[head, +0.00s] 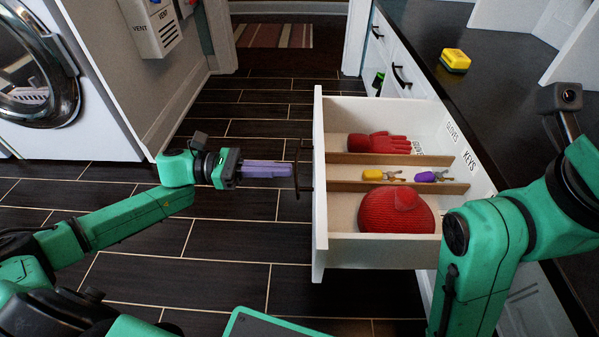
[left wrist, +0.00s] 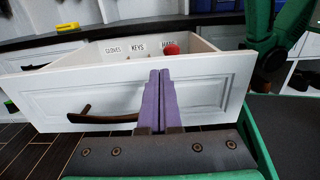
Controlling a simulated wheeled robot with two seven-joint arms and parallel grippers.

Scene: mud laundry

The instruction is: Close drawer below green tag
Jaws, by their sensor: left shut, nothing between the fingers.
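A white drawer (head: 319,190) stands pulled out from the cabinet on the right. Its front faces left and carries a dark handle (head: 299,168). In the left wrist view the drawer front (left wrist: 205,88) fills the middle, with the curved handle (left wrist: 100,117) at left. My left gripper (head: 291,170) has purple fingers, shut and empty, pointing at the drawer front close to the handle; contact cannot be told. My right gripper is out of view.
The drawer holds a red glove (head: 378,143), two key sets and a red hat (head: 396,210) between wooden dividers. A yellow sponge (head: 455,60) lies on the dark counter (head: 500,90). My right arm is by the drawer's near side. The floor at left is clear.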

